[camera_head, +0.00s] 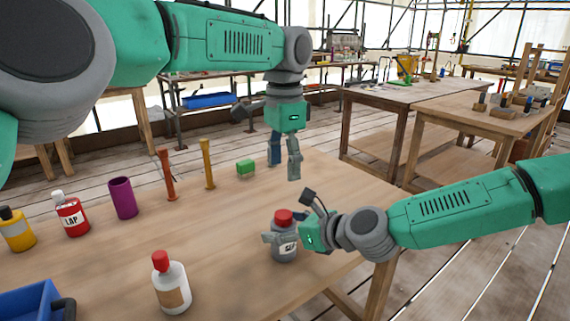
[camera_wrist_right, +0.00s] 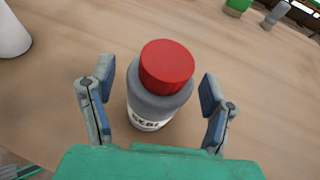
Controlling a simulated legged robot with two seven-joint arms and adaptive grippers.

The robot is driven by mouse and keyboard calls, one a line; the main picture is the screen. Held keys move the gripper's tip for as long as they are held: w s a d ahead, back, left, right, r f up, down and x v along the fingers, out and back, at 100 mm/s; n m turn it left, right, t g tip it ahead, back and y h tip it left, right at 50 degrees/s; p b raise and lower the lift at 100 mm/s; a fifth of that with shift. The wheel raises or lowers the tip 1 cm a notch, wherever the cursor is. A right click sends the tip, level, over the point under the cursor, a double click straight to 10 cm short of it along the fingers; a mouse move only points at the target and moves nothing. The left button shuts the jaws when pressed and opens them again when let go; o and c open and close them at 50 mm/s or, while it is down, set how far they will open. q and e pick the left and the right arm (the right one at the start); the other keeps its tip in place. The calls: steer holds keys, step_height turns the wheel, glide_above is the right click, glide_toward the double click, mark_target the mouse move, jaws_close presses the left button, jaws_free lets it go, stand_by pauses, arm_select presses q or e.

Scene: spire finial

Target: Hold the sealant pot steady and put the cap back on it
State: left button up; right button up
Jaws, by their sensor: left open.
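The sealant pot (camera_head: 285,248) is a grey pot with a white label, upright near the table's front right edge; its grey body also shows in the right wrist view (camera_wrist_right: 150,108). A red cap (camera_head: 284,216) sits on its top, and it also shows in the right wrist view (camera_wrist_right: 167,66). I cannot tell whether it is screwed on. My right gripper (camera_wrist_right: 157,105) is open with a finger on either side of the pot, with gaps visible between. My left gripper (camera_head: 285,168) is open and empty, pointing down, above and behind the pot.
A white bottle with a red cap (camera_head: 171,286) stands at the front. A blue bin (camera_head: 30,302), yellow bottle (camera_head: 18,230), red LAP bottle (camera_head: 71,215), purple cup (camera_head: 123,198), two posts and a green block (camera_head: 245,168) line the left and back. The table's middle is clear.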

steer(key=v, duration=1.2)
steer(key=shift+f, duration=0.15)
steer(key=shift+s, duration=0.1)
